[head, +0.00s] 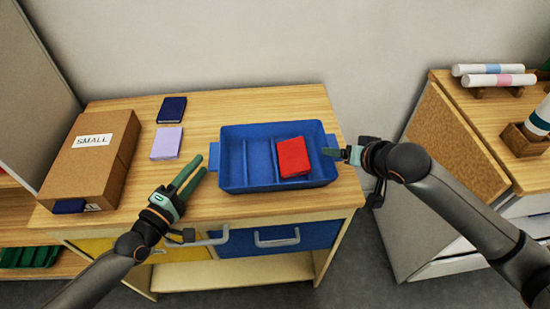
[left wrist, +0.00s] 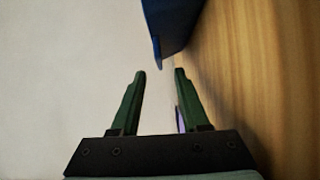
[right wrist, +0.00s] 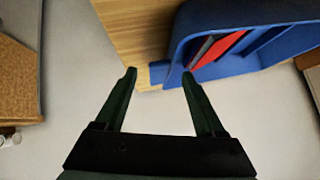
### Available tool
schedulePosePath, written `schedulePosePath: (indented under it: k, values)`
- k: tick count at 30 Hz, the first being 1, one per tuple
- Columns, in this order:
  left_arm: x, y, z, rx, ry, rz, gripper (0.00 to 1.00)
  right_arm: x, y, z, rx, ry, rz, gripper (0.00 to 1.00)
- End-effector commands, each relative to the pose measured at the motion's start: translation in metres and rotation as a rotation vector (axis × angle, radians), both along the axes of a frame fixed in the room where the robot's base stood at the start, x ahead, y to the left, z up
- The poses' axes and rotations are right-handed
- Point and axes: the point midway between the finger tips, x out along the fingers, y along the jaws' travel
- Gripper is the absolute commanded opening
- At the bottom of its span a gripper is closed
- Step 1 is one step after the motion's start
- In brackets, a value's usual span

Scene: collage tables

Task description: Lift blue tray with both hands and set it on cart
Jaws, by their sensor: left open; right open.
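The blue tray (head: 230,182) lies flat on the wooden top of a cabinet, with inner dividers and a red flat item (head: 293,157) in its right part. It also shows in the left wrist view (left wrist: 172,25) and the right wrist view (right wrist: 183,35). My left gripper (head: 202,164) is open and empty, just left of the tray's left handle tab (head: 214,155). My right gripper (head: 326,152) is open at the tray's right side. In the right wrist view its fingertips (right wrist: 160,73) stand on either side of the tray's handle tab (right wrist: 158,74). I cannot make out which furniture is the cart.
The wooden cabinet top (head: 240,107) carries a cardboard box (head: 90,160) labelled SMALL, a dark blue book (head: 172,109) and a lilac pad (head: 166,143). Another wooden-topped unit (head: 470,120) with rolls (head: 497,80) stands right, across a floor gap. A wall is behind.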

Motion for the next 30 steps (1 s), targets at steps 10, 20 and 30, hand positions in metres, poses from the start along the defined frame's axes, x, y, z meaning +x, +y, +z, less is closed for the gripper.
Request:
schedulePosePath:
  k: [10,20,30]
  values:
    - [0.040,-0.023,0.000,-0.001,-0.001,0.000,0.45,0.033,0.010,-0.031,0.001,-0.001,0.000,0.71]
    - [0.046,-0.027,0.000,0.000,0.000,0.000,0.45,0.037,0.012,-0.036,0.000,0.000,0.001,0.71]
    - [0.046,-0.027,0.000,0.000,0.000,0.000,0.20,0.037,0.012,-0.036,0.000,0.000,0.001,0.47]
